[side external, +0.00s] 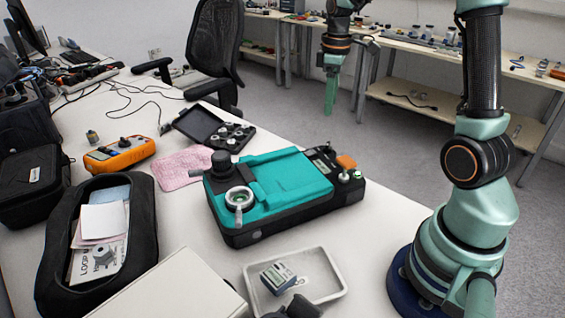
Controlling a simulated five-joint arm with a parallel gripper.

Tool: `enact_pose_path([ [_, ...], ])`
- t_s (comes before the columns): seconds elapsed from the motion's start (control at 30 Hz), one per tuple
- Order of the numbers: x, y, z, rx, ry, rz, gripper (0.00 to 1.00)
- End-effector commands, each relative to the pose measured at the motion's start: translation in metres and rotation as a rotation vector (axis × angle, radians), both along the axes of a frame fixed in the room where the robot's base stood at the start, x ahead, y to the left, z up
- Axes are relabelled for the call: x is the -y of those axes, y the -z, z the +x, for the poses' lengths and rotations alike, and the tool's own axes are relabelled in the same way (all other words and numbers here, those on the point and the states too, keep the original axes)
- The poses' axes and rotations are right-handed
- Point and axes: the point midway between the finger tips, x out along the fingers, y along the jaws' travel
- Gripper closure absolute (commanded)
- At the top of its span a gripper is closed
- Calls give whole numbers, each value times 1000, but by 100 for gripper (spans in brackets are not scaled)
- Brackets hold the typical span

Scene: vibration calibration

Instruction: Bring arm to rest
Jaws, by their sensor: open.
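My gripper (330,93) hangs in the air at the top middle of the side external view, with its green fingers pointing down. It is open and nothing shows between its fingers. It appears beyond and above the teal and black device (275,190), apart from it and from the table. The teal device lies on the white table with a round clamp at its left end and an orange knob at its right end. My arm stands at the right, and the upper links run out of the picture at the top.
A white tray (330,286) with a small boxy part stands at the front. An open black case (146,225), an orange meter (119,153), a pink cloth (176,172) and a black parts box (199,125) lie on the left. An office chair (215,45) and a shelf bench (415,92) stand behind.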

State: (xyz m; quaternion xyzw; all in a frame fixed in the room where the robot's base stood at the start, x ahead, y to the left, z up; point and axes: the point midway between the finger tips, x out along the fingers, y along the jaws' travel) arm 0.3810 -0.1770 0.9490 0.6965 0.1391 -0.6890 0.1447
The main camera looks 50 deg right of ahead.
Motion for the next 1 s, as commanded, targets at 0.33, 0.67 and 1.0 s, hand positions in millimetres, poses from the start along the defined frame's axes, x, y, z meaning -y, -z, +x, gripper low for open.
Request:
enact_pose_path([
  [0.33,-83,-51,-27,190,145,-31,38],
  [0.67,-152,-67,-74,392,310,39,38],
  [1.0,-177,-62,-96,474,393,107,38],
])
